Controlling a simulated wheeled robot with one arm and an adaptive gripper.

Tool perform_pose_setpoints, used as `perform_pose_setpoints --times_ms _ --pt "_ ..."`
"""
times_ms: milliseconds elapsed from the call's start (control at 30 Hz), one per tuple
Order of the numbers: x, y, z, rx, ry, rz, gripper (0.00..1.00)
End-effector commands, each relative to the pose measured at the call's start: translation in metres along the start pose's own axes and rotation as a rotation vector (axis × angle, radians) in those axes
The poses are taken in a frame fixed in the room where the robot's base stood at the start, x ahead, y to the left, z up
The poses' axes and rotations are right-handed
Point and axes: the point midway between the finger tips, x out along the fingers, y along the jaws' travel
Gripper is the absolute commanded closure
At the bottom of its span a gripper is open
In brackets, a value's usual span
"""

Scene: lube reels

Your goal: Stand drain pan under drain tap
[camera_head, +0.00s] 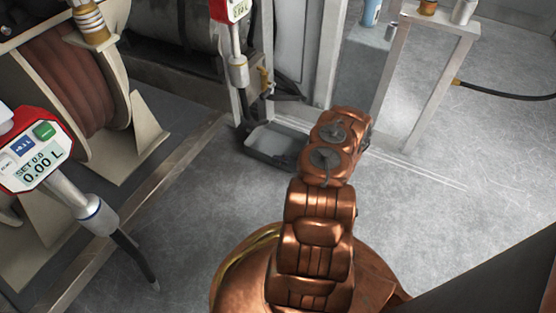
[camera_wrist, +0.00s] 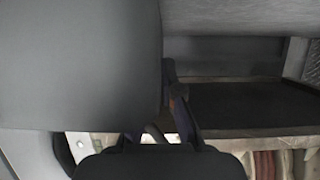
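The drain pan (camera_head: 268,157) is a shallow dark grey tray with a lighter inside. It sits flat on the floor at the foot of a pale post in the head view. A small yellow fitting (camera_head: 265,79), perhaps the drain tap, shows above and behind it. My copper arm reaches toward the pan's right side and hides its right end. In the wrist view my gripper (camera_wrist: 176,105) is dark and partly covered by a large grey surface close to the lens. Its finger gap and any grasp cannot be made out.
A hose reel (camera_head: 72,85) stands at left, with a digital dispensing handle (camera_head: 38,155) in front. Another dispensing handle (camera_head: 238,68) hangs near the post. A pale stand (camera_head: 440,28) with small containers is at upper right.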

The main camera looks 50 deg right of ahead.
Motion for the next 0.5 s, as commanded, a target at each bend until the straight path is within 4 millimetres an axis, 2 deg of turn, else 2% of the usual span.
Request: perform_pose_setpoints --times_ms 33,267,500 --pt "0.0002 -0.0001 0.0002 0.0 0.0 0.0 0.94" --pt "0.0001 0.0 0.0002 0.0 0.0 0.0 0.7" --pt "0.0 0.0 0.0003 0.0 0.0 0.0 0.69"
